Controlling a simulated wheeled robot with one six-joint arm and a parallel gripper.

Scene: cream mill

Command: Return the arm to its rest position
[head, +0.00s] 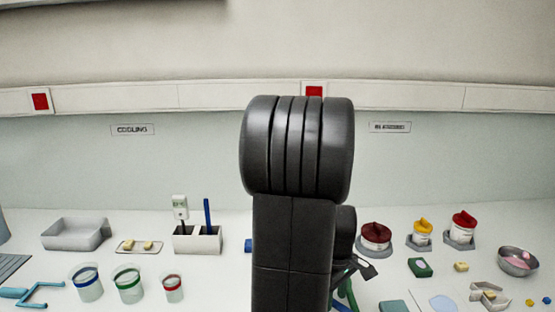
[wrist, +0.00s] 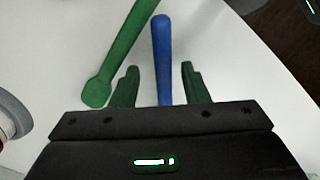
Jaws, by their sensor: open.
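My gripper (wrist: 160,68) shows in the wrist view with its two dark green fingers apart. A blue rod-like handle (wrist: 162,45) lies in the picture between the fingers, with a gap on either side. I cannot tell its height relative to the fingertips. A green spoon-like tool (wrist: 122,50) lies to the left of the left finger. In the head view my dark arm stands upright in the middle and hides the bench behind it. The gripper is mostly hidden there.
A steel bowl (head: 518,262) is at far right.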

